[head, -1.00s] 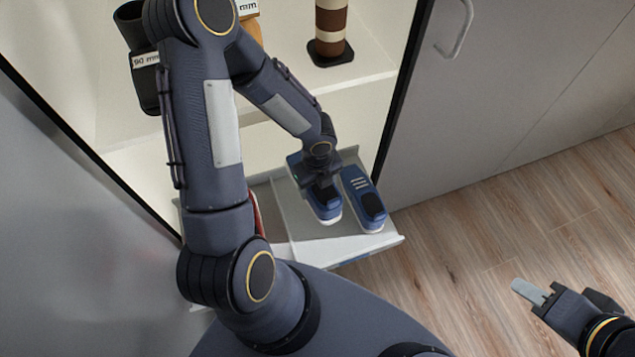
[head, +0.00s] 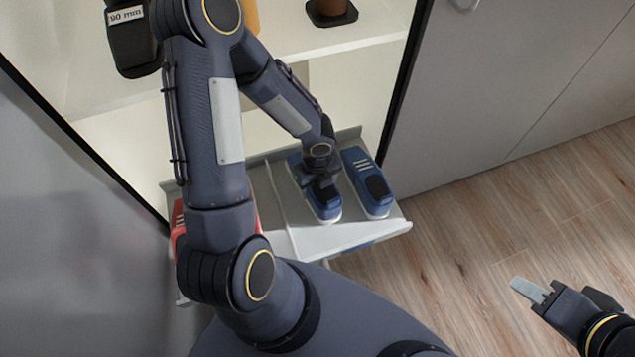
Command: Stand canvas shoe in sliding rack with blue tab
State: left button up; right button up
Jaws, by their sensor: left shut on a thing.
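My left gripper (head: 320,179) is shut on a blue canvas shoe (head: 325,206) with a white sole edge. The gripper and wrist cover the shoe's upper part. The held shoe is at the pale sliding rack (head: 345,236), beside a second blue shoe (head: 367,184) that stands in the rack to its right. I cannot tell whether the held shoe rests on the rack. The rack's front edge shows a bluish strip below the shoes; whether it is the blue tab is unclear. My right gripper (head: 535,289) is at the lower right over the floor, away from the rack; its jaw gap is unclear.
A red shoe-like thing (head: 178,222) is in the rack's left part, mostly behind my arm. A shelf (head: 345,38) above holds a brown item (head: 330,10) and a dark item labelled 90 mm (head: 130,45). A grey door (head: 490,90) stands right; the wood floor (head: 470,250) is clear.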

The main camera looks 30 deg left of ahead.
pick_arm(q)
jog(key=shift+f, duration=0.4)
jog(key=o, duration=1.2)
jog(key=shift+c, duration=0.2)
notch_tip(320, 180, up, 8)
jog(key=p, duration=0.4)
jog(key=shift+f, duration=0.1)
